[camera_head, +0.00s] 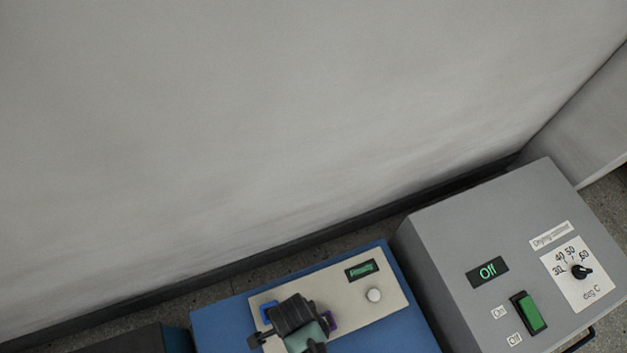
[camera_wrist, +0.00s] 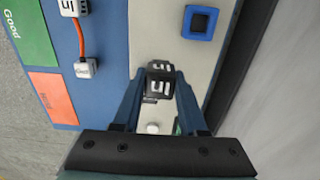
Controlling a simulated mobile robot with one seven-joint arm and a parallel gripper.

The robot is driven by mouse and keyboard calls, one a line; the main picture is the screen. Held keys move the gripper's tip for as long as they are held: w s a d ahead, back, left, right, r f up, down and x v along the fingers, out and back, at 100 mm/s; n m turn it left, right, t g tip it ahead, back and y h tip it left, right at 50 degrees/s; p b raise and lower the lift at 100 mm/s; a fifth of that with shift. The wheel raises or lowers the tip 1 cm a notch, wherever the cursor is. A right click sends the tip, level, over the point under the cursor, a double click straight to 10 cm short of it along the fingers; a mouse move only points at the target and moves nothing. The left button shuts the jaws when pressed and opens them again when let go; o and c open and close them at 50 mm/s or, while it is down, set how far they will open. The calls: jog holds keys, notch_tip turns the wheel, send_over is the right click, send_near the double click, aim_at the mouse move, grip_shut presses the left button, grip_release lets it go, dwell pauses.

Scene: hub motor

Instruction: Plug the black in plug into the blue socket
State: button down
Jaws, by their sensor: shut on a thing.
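My gripper (camera_wrist: 158,90) is shut on the black in plug (camera_wrist: 159,70), which carries white lettering and sits between the two fingertips in the wrist view. The blue socket (camera_wrist: 200,23) is a square blue frame with a dark opening on the beige panel. In the wrist view it lies above and to the right of the plug, apart from it. In the head view my gripper (camera_head: 300,325) covers part of the panel, and the blue socket (camera_head: 268,311) shows at its left edge. The held plug cannot be made out there.
The blue tester box (camera_head: 228,321) has a beige panel with a green-lit display (camera_head: 362,269) and a white button (camera_head: 374,295). A purple part (camera_head: 333,321) is half hidden by my gripper. A white plug (camera_wrist: 86,68) has an orange cable. A grey drying cabinet (camera_head: 455,235) stands right.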

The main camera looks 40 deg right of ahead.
jog(key=shift+w+a+f+b, duration=0.6)
jog(key=shift+w+b, duration=0.35)
jog(key=shift+w, duration=0.3)
jog(key=shift+w+a+f+b, duration=0.4)
jog(key=shift+w+a+b, duration=0.25)
jog(key=shift+w+b, duration=0.45)
jog(key=shift+w+a+f+b, duration=0.5)
jog(key=shift+w+a+b, duration=0.25)
jog(key=shift+w, duration=0.65)
jog(key=shift+d, duration=0.1)
jog(key=shift+f, duration=0.5)
jog(key=shift+f, duration=0.15)
jog(key=shift+f, duration=0.3)
jog(key=shift+f+p, duration=0.75)
jog(key=shift+f, duration=0.05)
dwell(2.4)
